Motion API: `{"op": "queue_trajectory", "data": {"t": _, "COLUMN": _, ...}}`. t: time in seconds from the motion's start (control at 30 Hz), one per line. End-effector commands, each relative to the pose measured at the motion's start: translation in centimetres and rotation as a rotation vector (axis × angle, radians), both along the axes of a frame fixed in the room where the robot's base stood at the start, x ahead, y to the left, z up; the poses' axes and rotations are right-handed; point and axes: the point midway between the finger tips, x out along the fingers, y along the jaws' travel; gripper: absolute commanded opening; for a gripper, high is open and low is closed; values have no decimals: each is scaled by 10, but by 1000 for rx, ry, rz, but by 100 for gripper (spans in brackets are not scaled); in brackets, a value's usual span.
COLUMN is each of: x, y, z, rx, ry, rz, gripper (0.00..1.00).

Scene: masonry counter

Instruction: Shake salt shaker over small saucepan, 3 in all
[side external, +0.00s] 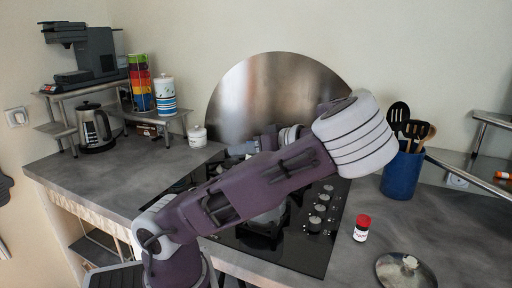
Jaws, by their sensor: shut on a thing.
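A small jar with a red cap and a white label (361,234) stands upright on the counter right of the hob. I cannot tell whether it is the salt shaker; no other shaker shows. A light grey shape (268,217) on the hob shows partly below my arm. It may be the small saucepan, but my arm covers most of it. My arm reaches across the hob, its elbow raised at the right, and its wrist parts show behind the upper link. My gripper and anything in it are hidden behind the arm.
The black hob (310,252) has knobs on its right side. A metal lid (393,276) lies at the front right. A blue utensil pot (402,175) stands behind it. A kettle (94,128), a white lidded pot (197,137) and a shelf stand left. The left counter is mostly clear.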

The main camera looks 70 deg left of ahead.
Motion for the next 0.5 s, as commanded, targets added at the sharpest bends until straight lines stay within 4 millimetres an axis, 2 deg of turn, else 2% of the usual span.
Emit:
{"op": "queue_trajectory", "data": {"t": 0.37, "x": -13, "y": -7, "z": -31, "rx": -358, "ry": 611, "rz": 1, "gripper": 0}}
{"op": "queue_trajectory", "data": {"t": 0.5, "x": -14, "y": -8, "z": -19, "rx": -593, "ry": 1005, "rz": 1, "gripper": 0}}
